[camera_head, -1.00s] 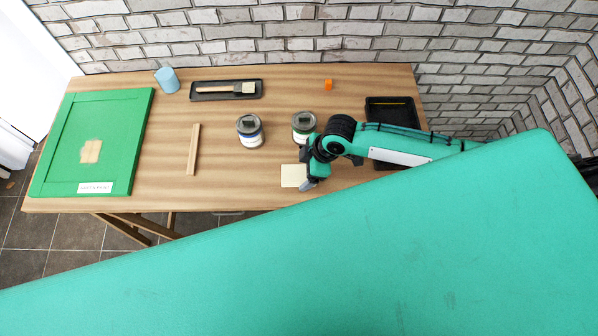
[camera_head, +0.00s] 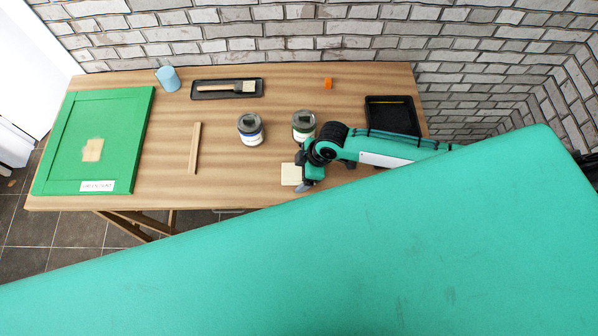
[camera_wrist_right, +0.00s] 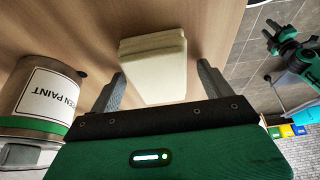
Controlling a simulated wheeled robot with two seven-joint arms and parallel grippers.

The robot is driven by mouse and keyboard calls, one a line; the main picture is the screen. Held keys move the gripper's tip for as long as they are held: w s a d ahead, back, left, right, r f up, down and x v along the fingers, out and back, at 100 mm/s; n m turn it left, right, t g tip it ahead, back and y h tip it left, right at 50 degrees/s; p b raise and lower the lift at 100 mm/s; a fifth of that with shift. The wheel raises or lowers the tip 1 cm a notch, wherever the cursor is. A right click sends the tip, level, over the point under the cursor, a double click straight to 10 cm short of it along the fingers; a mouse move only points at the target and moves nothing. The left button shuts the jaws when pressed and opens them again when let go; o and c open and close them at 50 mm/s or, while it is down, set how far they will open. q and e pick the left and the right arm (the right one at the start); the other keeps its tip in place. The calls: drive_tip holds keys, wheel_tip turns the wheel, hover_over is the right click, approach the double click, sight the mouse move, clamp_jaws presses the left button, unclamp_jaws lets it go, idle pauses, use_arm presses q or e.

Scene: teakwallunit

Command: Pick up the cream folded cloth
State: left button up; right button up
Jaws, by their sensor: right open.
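The cream folded cloth (camera_head: 290,174) lies on the wooden table near its front edge, partly hidden by my right gripper in the head view. In the right wrist view the cloth (camera_wrist_right: 153,72) is a thick pale block of layers, lying ahead of and between my two spread fingers. My right gripper (camera_head: 304,187) is open and empty, low at the cloth's right side; in the wrist view the gripper (camera_wrist_right: 163,85) shows a gap on either side of the cloth. My left arm (camera_wrist_right: 290,45) seems to show small in the wrist view; its jaws are unclear.
A green-paint can (camera_head: 303,125) stands just behind the cloth, close to my right gripper; it also shows in the wrist view (camera_wrist_right: 48,92). A second can (camera_head: 250,130) stands left of it. A black tray (camera_head: 392,115) lies behind my right arm. Bare table lies left of the cloth.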

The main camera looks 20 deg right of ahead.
drive_tip(key=c, duration=1.1)
drive_tip(key=shift+o, duration=0.2)
wheel_tip(320, 180, up, 21)
drive_tip(key=b, duration=0.3)
drive_tip(key=shift+f+b, duration=0.2)
drive_tip(key=shift+b, duration=0.15)
drive_tip(key=o, duration=0.4)
drive_tip(key=shift+c, duration=1.5)
